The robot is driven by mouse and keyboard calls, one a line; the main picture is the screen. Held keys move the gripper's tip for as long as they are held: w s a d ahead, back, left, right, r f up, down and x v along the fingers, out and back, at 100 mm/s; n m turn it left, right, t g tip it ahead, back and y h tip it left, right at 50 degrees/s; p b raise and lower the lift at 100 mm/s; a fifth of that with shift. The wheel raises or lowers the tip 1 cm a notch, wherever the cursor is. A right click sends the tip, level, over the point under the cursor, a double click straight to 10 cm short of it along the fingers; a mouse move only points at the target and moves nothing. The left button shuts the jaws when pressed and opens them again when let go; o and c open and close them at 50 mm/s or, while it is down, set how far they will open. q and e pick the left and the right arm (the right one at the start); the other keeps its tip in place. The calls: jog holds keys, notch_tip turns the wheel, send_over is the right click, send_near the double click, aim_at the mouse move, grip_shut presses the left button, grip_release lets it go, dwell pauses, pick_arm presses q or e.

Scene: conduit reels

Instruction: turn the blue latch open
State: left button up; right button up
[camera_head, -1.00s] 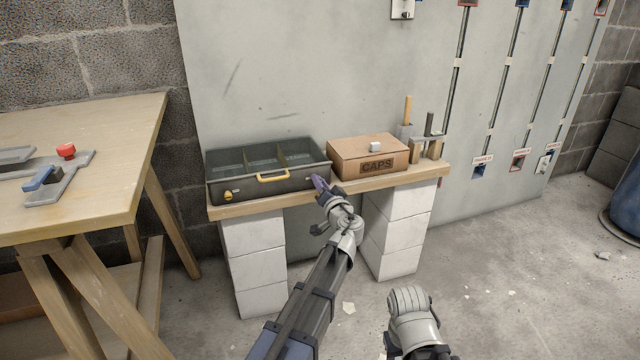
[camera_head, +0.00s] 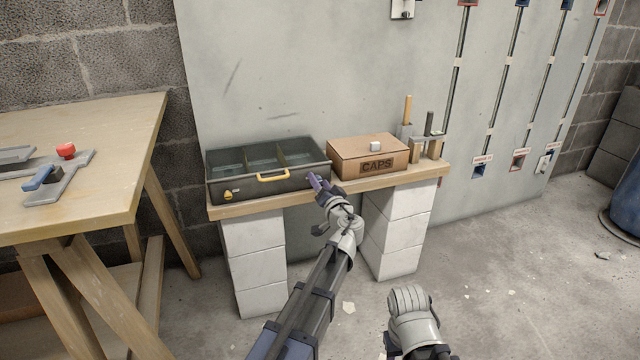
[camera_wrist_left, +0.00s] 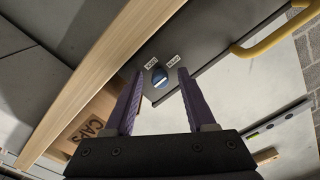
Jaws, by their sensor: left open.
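The blue latch (camera_wrist_left: 159,76) is a small round knob with a pale slot, set in the dark front of the metal box (camera_head: 215,185). Two small white labels sit above it in the left wrist view. In the head view I cannot make the latch out behind my left gripper (camera_head: 318,181). My left gripper is open and empty at the right end of the box front. In the left wrist view its purple fingers (camera_wrist_left: 160,90) appear on either side of the latch; I cannot tell whether they touch it. My right gripper is out of view.
The box has a yellow handle (camera_head: 273,176) and a yellow latch (camera_head: 228,195) further left. A cardboard CAPS box (camera_head: 350,165) stands close on the right. Both rest on a wooden shelf (camera_head: 225,211) against the wall. A wooden table (camera_head: 120,130) stands at the left.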

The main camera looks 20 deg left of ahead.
pick_arm(q)
jog(key=v, duration=0.7)
jog(key=shift+s+d, duration=0.25)
jog(key=shift+s, duration=0.1)
